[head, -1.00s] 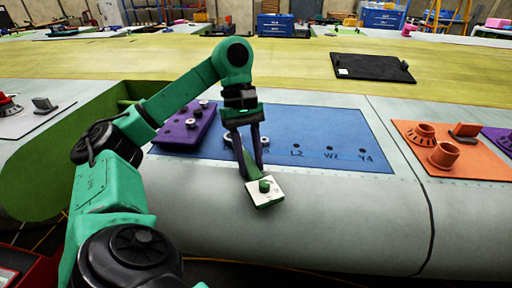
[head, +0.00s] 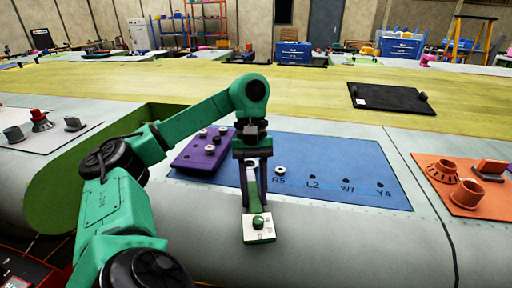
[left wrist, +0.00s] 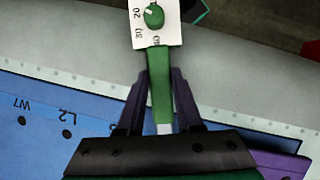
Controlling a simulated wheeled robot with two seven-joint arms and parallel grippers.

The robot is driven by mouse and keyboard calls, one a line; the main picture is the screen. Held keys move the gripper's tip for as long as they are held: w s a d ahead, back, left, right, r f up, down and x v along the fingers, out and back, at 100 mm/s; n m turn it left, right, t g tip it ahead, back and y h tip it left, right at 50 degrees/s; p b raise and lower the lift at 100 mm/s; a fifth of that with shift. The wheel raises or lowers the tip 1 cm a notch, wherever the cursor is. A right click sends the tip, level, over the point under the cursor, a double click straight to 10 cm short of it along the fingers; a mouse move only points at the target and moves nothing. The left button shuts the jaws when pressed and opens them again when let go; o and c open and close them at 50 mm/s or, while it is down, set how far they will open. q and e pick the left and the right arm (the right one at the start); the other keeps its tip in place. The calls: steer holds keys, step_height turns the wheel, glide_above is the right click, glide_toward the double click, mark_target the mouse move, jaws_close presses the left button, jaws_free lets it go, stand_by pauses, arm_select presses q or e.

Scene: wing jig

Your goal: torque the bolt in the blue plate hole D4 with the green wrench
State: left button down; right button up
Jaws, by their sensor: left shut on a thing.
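My left gripper (head: 254,204) is shut on the green wrench (head: 262,206). The wrench's white square end with a green knob (head: 258,229) points to the near side, over the pale wing surface. The left wrist view shows the green handle (left wrist: 162,90) between the dark fingers. The blue plate (head: 330,160) lies behind the gripper, with labels R5, L2, W7 and Y4 readable. A pale bolt (head: 280,170) sits at R5. The gripper covers part of the plate to the left of R5. I cannot read a D4 label. My right gripper is out of view.
A purple block (head: 187,158) with several pale bolts lies at the plate's left end. An orange plate (head: 440,190) with raised fittings is at the right. A black tray (head: 390,99) lies on the yellow-green surface behind. The blue plate's right part is clear.

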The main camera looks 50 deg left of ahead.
arm_select(q)
steer(key=shift+s+a+r+m+p, duration=0.15)
steer(key=shift+s+a+m+p, duration=0.2)
steer(key=shift+s+a+m, duration=0.2)
steer(key=shift+s+a+m+g+y, duration=0.3)
steer(key=shift+s+m+g, duration=0.15)
steer(key=shift+m, duration=0.2)
steer(key=shift+s+a, duration=0.2)
